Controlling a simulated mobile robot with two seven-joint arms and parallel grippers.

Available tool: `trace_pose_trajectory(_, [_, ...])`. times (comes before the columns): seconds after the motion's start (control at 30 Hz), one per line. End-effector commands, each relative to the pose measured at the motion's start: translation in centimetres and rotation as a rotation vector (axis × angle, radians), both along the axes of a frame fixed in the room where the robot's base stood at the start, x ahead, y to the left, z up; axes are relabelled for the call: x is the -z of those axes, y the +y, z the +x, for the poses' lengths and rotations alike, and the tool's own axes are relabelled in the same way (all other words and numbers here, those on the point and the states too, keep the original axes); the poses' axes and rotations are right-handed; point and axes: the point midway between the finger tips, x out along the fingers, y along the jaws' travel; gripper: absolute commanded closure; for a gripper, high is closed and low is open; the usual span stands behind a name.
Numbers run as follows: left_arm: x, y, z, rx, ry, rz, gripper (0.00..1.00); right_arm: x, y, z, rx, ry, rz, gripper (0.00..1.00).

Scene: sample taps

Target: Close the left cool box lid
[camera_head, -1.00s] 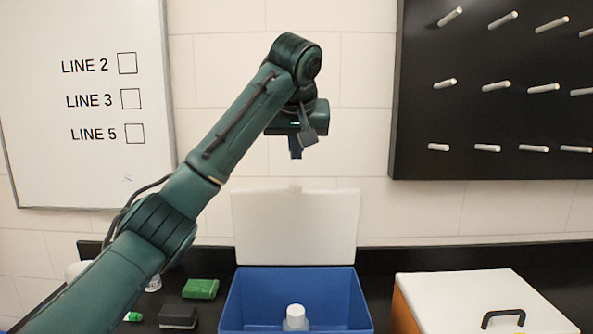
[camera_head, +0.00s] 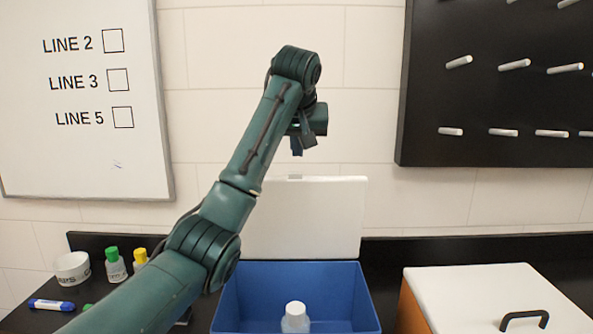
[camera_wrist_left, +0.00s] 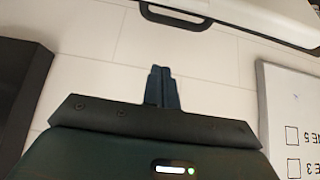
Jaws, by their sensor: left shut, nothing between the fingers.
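The left cool box is a blue box (camera_head: 232,302) on the dark bench, with its white lid (camera_head: 318,220) standing open and upright at the back. A bottle with a white cap (camera_head: 295,316) stands inside the box. My left gripper (camera_head: 297,150) is shut and empty, pointing down, above the top edge of the lid and apart from it. In the left wrist view the shut fingers (camera_wrist_left: 161,84) show against the tiled wall, and the lid (camera_wrist_left: 245,8) with its dark handle (camera_wrist_left: 172,15) lies beyond them. My right gripper is not in view.
A second cool box, orange with a closed white lid (camera_head: 480,292) and black handle (camera_head: 524,318), stands to the right. Bottles with green (camera_head: 115,265) and yellow caps (camera_head: 140,257), a white round container (camera_head: 72,268) and a blue marker (camera_head: 50,305) are at left. A dark peg board (camera_head: 490,100) hangs behind.

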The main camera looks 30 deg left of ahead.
Motion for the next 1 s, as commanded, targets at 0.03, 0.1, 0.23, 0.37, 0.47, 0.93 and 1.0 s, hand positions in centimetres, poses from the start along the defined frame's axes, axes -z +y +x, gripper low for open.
trace_pose_trajectory(0.03, [0.8,0.6,0.6,-0.006,0.007,0.001,1.00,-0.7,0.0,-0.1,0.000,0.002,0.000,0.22])
trace_pose_trajectory(0.1, [1.9,1.0,1.5,-0.005,0.007,0.001,1.00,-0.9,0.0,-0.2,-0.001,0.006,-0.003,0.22])
trace_pose_trajectory(0.23, [3.1,0.8,1.2,-0.001,-0.001,0.004,1.00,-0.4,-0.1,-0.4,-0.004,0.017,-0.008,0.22])
trace_pose_trajectory(0.37, [3.6,0.2,-0.1,-0.002,0.000,0.003,1.00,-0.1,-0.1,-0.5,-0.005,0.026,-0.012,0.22])
trace_pose_trajectory(0.47, [3.9,-0.2,-0.8,-0.003,0.001,0.002,1.00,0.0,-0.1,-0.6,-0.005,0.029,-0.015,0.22])
trace_pose_trajectory(0.93, [4.1,-0.4,-1.4,-0.003,0.000,0.001,1.00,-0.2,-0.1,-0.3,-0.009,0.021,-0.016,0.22])
trace_pose_trajectory(1.0, [4.1,-0.4,-1.4,-0.003,0.000,0.001,1.00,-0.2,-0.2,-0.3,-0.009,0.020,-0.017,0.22])
